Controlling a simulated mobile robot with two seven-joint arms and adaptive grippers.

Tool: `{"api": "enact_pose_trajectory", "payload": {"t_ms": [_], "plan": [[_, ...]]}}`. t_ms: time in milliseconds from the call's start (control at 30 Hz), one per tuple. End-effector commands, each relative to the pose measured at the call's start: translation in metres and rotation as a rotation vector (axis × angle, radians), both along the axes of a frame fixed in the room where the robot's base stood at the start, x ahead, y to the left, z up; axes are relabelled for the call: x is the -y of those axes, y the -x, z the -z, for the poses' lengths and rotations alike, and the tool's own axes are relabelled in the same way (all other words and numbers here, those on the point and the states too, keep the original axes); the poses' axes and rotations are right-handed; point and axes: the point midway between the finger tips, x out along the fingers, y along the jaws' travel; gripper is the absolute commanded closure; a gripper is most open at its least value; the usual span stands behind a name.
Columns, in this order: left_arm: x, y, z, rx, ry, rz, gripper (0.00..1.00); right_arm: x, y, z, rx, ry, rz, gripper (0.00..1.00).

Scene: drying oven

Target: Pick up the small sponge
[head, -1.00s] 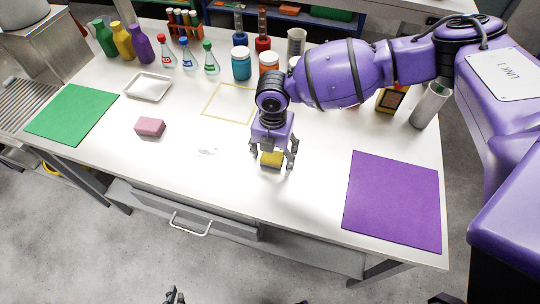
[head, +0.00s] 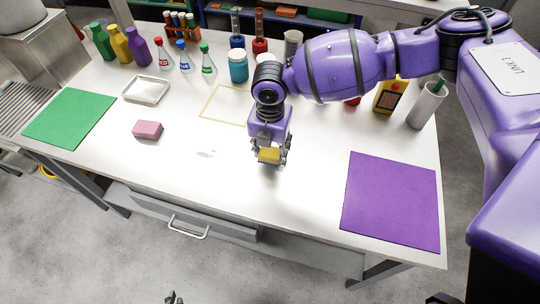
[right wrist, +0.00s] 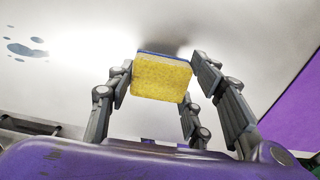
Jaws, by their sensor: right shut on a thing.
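A small yellow sponge (head: 269,155) with a blue layer is between the fingers of my right gripper (head: 270,153) over the front middle of the white table (head: 310,190). In the right wrist view the sponge (right wrist: 161,78) sits at the fingertips, and my right gripper (right wrist: 163,75) is shut on it from both sides. I cannot tell for sure how far it is above the table. The dark tips of what appears to be my left gripper (head: 173,298) show at the bottom edge of the head view, too little to tell their state.
A pink block (head: 148,130) lies left of the sponge, near a small wet patch (head: 205,153). A green mat (head: 70,117) is at left, a purple mat (head: 391,200) at right. A white tray (head: 146,90), bottles and jars stand farther back. The table around the sponge is clear.

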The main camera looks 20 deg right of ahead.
Motion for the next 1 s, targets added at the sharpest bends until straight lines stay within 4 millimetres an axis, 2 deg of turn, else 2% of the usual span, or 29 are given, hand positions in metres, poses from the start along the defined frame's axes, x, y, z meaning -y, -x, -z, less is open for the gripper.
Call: {"api": "enact_pose_trajectory", "payload": {"t_ms": [200,300,400,600,800,1000], "plan": [[0.003,-0.006,-0.009,0.012,0.006,0.003,1.00,-0.002,0.038,-0.053,0.006,-0.001,-0.004,0.66],[0.005,-0.006,-0.010,0.010,0.009,0.004,1.00,-0.003,0.062,-0.071,0.002,-0.001,-0.005,0.66],[0.005,-0.004,-0.010,0.006,0.010,0.003,1.00,-0.004,0.088,-0.080,-0.001,-0.001,-0.004,0.66],[0.004,0.000,-0.010,0.000,0.009,0.002,1.00,-0.006,0.123,-0.095,0.000,0.000,-0.003,0.66],[0.003,0.001,-0.010,-0.001,0.006,0.005,1.00,-0.007,0.139,-0.101,-0.001,0.000,0.001,0.66],[0.003,0.000,-0.011,0.000,0.005,0.007,1.00,-0.007,0.141,-0.102,-0.002,0.001,0.001,0.66]]}}
